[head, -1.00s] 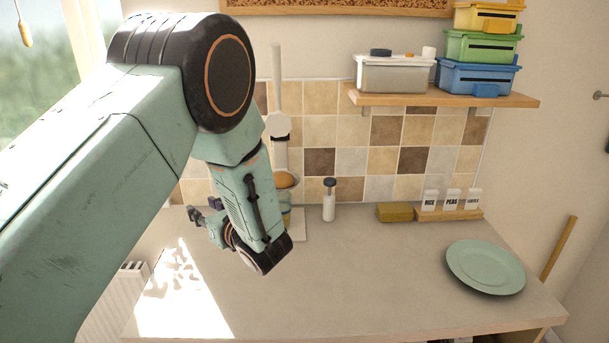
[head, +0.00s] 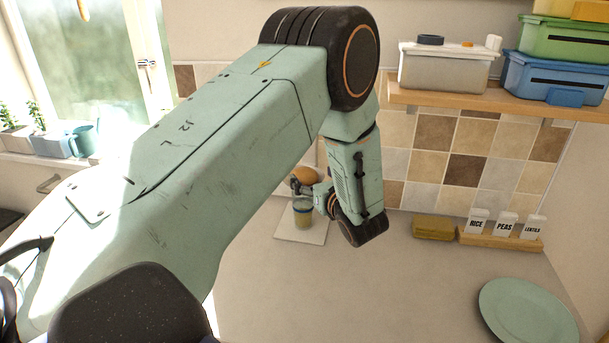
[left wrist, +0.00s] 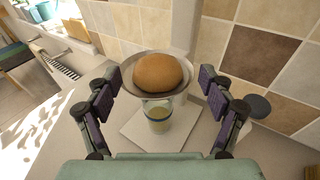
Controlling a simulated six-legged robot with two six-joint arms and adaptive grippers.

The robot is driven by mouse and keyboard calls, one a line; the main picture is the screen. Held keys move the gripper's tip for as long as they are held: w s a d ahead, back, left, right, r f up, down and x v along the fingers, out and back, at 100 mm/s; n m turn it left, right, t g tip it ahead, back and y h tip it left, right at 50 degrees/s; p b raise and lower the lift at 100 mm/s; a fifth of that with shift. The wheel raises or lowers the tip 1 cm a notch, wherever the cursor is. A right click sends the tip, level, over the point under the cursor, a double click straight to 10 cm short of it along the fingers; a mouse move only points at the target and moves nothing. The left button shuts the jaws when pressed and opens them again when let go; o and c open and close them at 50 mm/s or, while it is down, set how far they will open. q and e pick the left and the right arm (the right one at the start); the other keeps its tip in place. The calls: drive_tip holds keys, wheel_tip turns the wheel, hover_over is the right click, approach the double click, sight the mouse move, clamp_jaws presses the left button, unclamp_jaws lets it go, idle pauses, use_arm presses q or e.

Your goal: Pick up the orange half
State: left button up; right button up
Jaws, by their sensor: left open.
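The orange half (left wrist: 159,72) sits dome up in a shallow grey dish (left wrist: 186,62), above a glass (left wrist: 159,119) with a blue band and some yellowish content. In the head view the orange half (head: 305,174) shows just beyond my left gripper (head: 299,188), with the glass (head: 303,213) below it. In the left wrist view my left gripper (left wrist: 158,80) is open, one finger on each side of the orange half, with gaps between. Whether the fingers are level with it is hard to tell. My right gripper is not in view.
A white base (head: 288,234) lies under the glass. A dark round top (left wrist: 258,105) stands right of my fingers. A yellow sponge-like block (head: 433,227), labelled jars (head: 504,224) and a green plate (head: 527,312) are to the right. A shelf (head: 470,97) with boxes hangs above. The middle counter is clear.

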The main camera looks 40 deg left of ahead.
sight(305, 171)
use_arm(q)
drive_tip(key=x, duration=0.4)
drive_tip(key=shift+s+f+p, duration=0.1)
drive_tip(key=shift+f+p, duration=0.1)
drive_tip(key=shift+p, duration=0.1)
drive_tip(key=shift+s+a, duration=0.2)
drive_tip(key=shift+a, duration=0.25)
drive_tip(key=shift+w+d, duration=0.15)
drive_tip(key=shift+d, duration=0.35)
drive_tip(key=shift+c, duration=1.9)
drive_tip(key=shift+a, duration=0.4)
drive_tip(key=c, duration=0.4)
drive_tip(key=shift+d, duration=0.35)
drive_tip(key=c, duration=0.6)
drive_tip(key=shift+w+a, duration=0.1)
drive_tip(key=shift+a+r, duration=0.1)
